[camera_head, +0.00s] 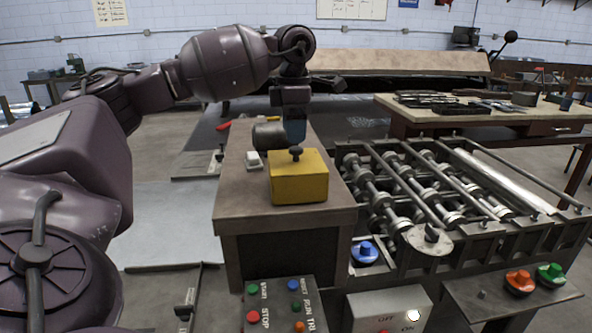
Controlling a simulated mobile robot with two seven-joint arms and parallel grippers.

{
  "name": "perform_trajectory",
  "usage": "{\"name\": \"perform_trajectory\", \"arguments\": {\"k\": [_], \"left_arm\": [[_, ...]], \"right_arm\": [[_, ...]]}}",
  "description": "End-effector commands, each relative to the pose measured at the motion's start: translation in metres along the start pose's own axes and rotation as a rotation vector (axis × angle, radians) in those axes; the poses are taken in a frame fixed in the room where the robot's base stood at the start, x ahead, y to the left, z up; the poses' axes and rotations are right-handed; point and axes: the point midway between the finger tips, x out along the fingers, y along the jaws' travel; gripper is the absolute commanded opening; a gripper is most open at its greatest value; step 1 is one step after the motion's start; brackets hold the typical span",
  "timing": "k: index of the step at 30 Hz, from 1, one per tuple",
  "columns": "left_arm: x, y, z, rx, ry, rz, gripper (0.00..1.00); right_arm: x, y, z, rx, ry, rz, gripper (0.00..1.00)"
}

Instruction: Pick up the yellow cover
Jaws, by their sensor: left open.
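The yellow cover (299,184) is a box-like block with a dark knob (296,152) on top. It sits upright on the near end of the brown bench (234,200) in the middle of the view. My left gripper (295,138) points down right over the knob and is open. Its fingers appear very close to the knob; whether they touch it I cannot tell. My left arm comes in from the left and reaches over the bench. My right gripper is not in view.
A small white item (254,160) and a dark cylinder (268,136) stand behind the cover. A roller machine (425,190) is close on the right. Control boxes with coloured buttons (281,306) are in front. A table with tools (480,112) is at the back right.

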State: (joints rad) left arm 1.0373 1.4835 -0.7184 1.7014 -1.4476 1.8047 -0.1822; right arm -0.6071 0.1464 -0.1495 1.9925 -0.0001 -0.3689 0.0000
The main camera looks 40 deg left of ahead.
Motion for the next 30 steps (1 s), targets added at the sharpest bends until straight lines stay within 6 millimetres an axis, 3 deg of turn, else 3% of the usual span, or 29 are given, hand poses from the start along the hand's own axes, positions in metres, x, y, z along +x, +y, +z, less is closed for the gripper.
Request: {"name": "perform_trajectory", "arguments": {"k": [12, 21, 23, 30], "left_arm": [[0.047, 0.001, 0.005, 0.001, 0.002, -0.002, 0.63], [0.052, 0.001, 0.005, 0.001, 0.001, -0.001, 0.63], [0.052, 0.001, 0.005, 0.001, 0.001, -0.001, 0.56], [0.052, 0.001, 0.005, 0.000, 0.000, -0.001, 0.20]], "right_arm": [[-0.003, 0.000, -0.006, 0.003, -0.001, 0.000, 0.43], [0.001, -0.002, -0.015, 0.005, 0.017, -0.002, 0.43], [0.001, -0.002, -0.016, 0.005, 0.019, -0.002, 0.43], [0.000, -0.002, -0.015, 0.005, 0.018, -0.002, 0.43]]}}
